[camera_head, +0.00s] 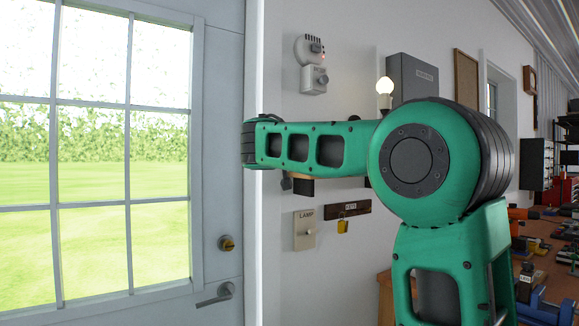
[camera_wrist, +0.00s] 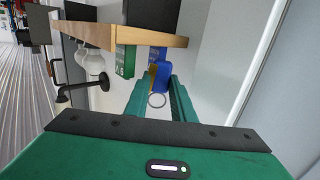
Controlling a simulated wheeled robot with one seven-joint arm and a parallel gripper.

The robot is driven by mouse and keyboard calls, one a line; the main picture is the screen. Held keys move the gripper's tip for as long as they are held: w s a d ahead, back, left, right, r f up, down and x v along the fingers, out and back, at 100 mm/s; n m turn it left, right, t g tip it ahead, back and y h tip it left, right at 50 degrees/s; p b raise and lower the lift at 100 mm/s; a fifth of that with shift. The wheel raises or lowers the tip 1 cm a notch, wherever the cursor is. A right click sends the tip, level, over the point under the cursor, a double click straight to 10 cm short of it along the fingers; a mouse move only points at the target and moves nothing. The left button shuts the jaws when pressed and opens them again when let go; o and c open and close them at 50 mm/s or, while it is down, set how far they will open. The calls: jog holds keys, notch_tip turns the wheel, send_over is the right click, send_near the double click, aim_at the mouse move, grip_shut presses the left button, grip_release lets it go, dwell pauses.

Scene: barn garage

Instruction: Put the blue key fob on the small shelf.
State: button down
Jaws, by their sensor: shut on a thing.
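The wrist view appears upside down, with the ridged ceiling low at its left. My gripper (camera_wrist: 160,98) is shut on the blue key fob (camera_wrist: 163,76), whose metal ring (camera_wrist: 156,101) hangs between the fingers. The small wooden shelf (camera_wrist: 120,36) is close by, and the fob is on its upper side, near the end of the board. I cannot tell whether the fob touches the shelf. In the head view, my arm hides the fob and most of the shelf; a sliver of wood (camera_head: 305,177) shows below my arm.
A green lettered item (camera_wrist: 125,61) stands on the shelf, with a darker blue item (camera_wrist: 157,53) near the fob. Below the shelf are a lamp switch (camera_head: 305,230) and a key rack (camera_head: 348,209). The door (camera_head: 225,190) is left.

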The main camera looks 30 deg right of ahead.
jog(key=shift+f, duration=0.9)
jog(key=shift+f, duration=0.1)
jog(key=c, duration=1.8)
grip_release()
jog(key=v, duration=1.2)
jog(key=shift+a, duration=0.1)
